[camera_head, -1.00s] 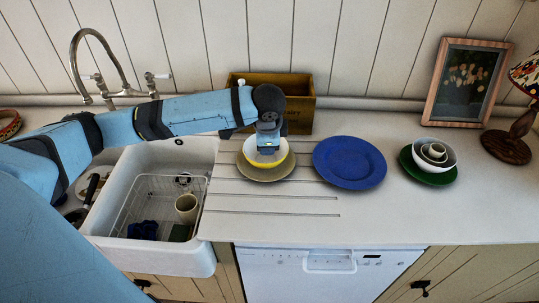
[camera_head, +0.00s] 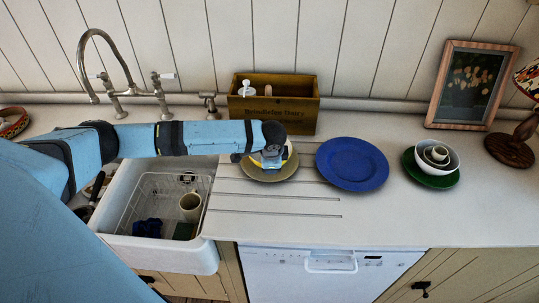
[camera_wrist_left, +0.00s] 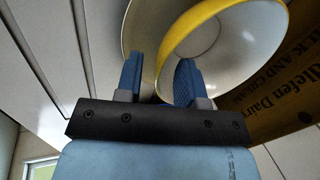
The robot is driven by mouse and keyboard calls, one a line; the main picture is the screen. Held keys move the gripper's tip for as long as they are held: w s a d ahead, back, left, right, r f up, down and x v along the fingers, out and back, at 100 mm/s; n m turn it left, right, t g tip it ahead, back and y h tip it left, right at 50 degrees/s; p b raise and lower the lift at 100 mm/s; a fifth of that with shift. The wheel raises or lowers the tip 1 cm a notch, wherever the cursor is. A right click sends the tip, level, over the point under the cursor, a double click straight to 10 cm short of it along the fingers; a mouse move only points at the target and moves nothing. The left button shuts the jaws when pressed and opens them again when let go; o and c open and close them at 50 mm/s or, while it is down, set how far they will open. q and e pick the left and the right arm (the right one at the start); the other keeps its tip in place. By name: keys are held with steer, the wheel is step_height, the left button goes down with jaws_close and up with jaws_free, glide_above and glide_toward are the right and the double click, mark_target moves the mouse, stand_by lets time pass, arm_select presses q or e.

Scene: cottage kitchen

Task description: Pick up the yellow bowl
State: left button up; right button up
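The yellow bowl (camera_head: 289,150) has a white inside and sits on an olive-tan plate (camera_head: 285,175) left of the blue plate. In the head view my left gripper and wrist hide most of it. In the left wrist view the bowl (camera_wrist_left: 238,40) shows large, with its yellow rim running down between the fingers. My left gripper (camera_head: 270,163) is at the bowl, pointing down. Its blue fingers (camera_wrist_left: 160,78) are apart, one on each side of the bowl's wall, with gaps visible. My right gripper is not in view.
A wooden box (camera_head: 300,110) stands close behind the bowl. A blue plate (camera_head: 351,163) is to the right, then white nested bowls (camera_head: 452,163) on a green plate (camera_head: 416,172). A sink (camera_head: 165,255) with a rack is at left. The counter in front is clear.

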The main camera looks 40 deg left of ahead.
arm_select(q)
jaws_close()
steer(key=shift+r, duration=0.1)
